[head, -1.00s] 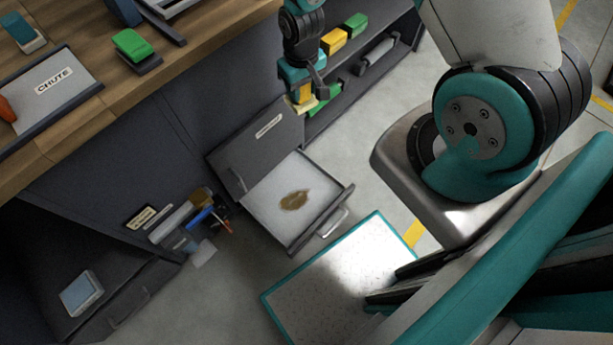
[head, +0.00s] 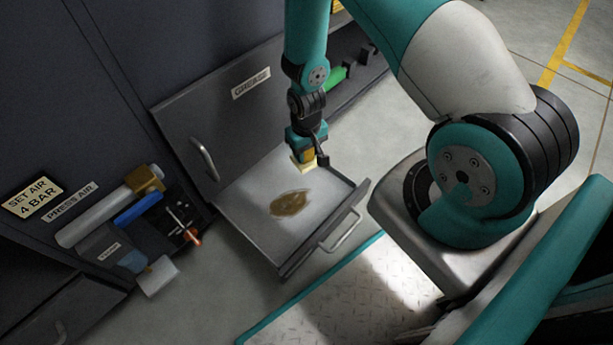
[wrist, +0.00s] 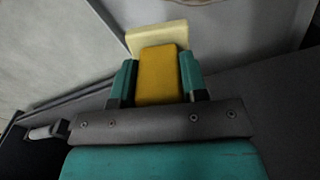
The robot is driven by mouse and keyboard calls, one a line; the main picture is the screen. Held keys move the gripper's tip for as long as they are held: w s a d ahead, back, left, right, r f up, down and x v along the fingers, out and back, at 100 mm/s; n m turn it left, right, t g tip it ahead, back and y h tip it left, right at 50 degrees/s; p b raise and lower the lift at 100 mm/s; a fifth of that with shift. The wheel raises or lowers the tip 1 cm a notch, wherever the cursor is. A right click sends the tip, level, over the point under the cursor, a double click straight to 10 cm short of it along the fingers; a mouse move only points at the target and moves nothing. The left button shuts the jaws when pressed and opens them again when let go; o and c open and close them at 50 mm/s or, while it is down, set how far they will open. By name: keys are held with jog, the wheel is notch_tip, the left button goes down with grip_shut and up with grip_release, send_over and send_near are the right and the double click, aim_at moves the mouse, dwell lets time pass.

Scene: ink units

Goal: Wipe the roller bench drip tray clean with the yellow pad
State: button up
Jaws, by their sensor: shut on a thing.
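The drip tray (head: 245,208) is a pulled-out shallow tray with a pale floor and a brown stain (head: 290,203) near its middle. My gripper (head: 306,156) is above the tray's far right part, up and right of the stain in the head view. It is shut on the yellow pad (head: 302,168), which has a yellow grip block and a pale cream face. In the wrist view the pad (wrist: 157,38) sits between both teal fingers, with the pale tray floor beyond it. I cannot tell whether the pad touches the tray.
A dark cabinet door with a GREASE label (head: 251,83) stands behind the tray. A green pad (head: 337,77) lies on a shelf at the right. A tread plate (head: 330,285) lies on the floor in front.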

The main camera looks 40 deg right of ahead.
jog(key=shift+f+b, duration=3.8)
jog(key=shift+f, duration=1.05)
jog(key=shift+s+f+b, duration=0.1)
jog(key=shift+f+b, duration=0.45)
jog(key=shift+f, duration=0.5)
